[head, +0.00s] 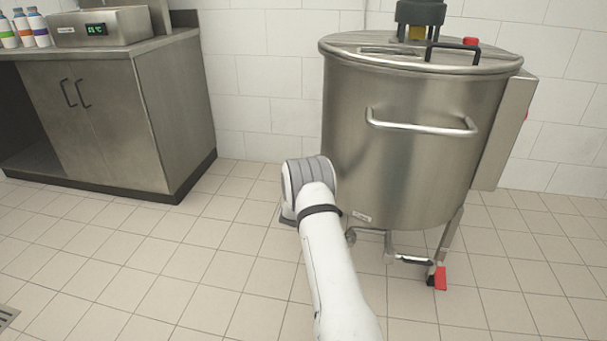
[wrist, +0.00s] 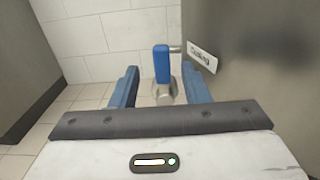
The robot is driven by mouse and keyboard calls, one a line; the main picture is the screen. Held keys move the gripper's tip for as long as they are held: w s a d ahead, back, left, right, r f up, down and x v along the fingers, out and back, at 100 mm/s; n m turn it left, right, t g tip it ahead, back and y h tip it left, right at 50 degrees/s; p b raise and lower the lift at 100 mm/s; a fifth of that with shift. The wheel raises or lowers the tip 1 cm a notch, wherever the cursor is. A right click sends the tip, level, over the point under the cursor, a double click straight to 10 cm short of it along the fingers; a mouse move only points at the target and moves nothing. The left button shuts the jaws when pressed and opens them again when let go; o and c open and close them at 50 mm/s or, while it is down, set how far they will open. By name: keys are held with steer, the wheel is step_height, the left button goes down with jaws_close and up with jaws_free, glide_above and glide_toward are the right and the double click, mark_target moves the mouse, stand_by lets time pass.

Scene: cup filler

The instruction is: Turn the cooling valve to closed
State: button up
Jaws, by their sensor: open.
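The cooling valve (wrist: 161,64) shows in the wrist view as a blue upright lever on a metal fitting. A white label (wrist: 202,56) reading "Cooling" is on the tank wall at its right. My gripper (wrist: 160,72) is open, one finger on each side of the valve in the picture. The lever appears between the fingers and a little beyond them; I see no clear contact. In the head view the valve is not visible, and my arm covers that side of the tank (head: 410,165).
The steel tank stands on legs close to the right of my gripper. A steel cabinet (head: 100,125) with a counter stands at the left. Tiled floor lies free between cabinet and tank. A white tiled wall (head: 265,80) is behind.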

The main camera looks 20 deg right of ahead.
steer(key=shift+b+x, duration=1.1)
steer(key=shift+x, duration=2.25)
steer(key=shift+c, duration=0.5)
jaws_close()
